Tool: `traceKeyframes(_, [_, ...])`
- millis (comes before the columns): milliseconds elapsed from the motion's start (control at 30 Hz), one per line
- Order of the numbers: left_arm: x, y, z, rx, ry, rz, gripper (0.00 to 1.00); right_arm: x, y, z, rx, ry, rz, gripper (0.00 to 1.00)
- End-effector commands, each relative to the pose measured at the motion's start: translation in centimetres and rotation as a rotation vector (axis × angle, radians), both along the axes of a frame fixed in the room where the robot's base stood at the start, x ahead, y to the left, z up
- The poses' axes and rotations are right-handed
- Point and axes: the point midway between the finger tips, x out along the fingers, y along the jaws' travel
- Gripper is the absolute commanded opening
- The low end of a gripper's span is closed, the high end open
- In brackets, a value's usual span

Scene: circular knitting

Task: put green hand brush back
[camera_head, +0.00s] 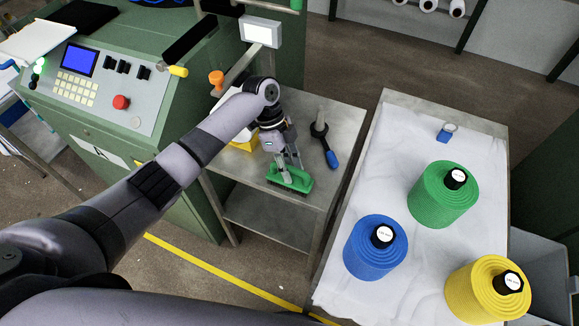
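The green hand brush (296,184) is at the front part of a small grey metal side table (262,180), bristles down. My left gripper (289,168) points down right at it, with one finger in front of the brush's upper part and the other behind. Whether the fingers press on the brush or only stand around it, I cannot tell. The brush looks to be at the tabletop, but any small gap under it cannot be made out. My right gripper is not in view.
A blue-handled tool (331,158) lies right of the brush, and a yellow item (245,142) sits behind my arm. The green machine (160,130) stands left. A white-covered table (405,170) on the right holds green (436,200), blue (368,255) and yellow (470,293) yarn cones.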

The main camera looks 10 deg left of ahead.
Motion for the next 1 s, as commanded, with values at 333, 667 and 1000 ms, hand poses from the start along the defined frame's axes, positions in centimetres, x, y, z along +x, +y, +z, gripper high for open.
traceKeyframes(333, [0.0, 0.0, 0.2, 0.0, 0.0, 0.0, 0.35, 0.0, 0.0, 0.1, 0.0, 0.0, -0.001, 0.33])
traceKeyframes(667, [1.5, 1.8, 4.4, -0.001, -0.006, 0.001, 0.35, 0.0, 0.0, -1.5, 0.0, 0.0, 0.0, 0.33])
traceKeyframes(1000, [2.9, 3.8, 10.0, 0.001, -0.002, 0.0, 0.35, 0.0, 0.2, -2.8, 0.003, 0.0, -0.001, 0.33])
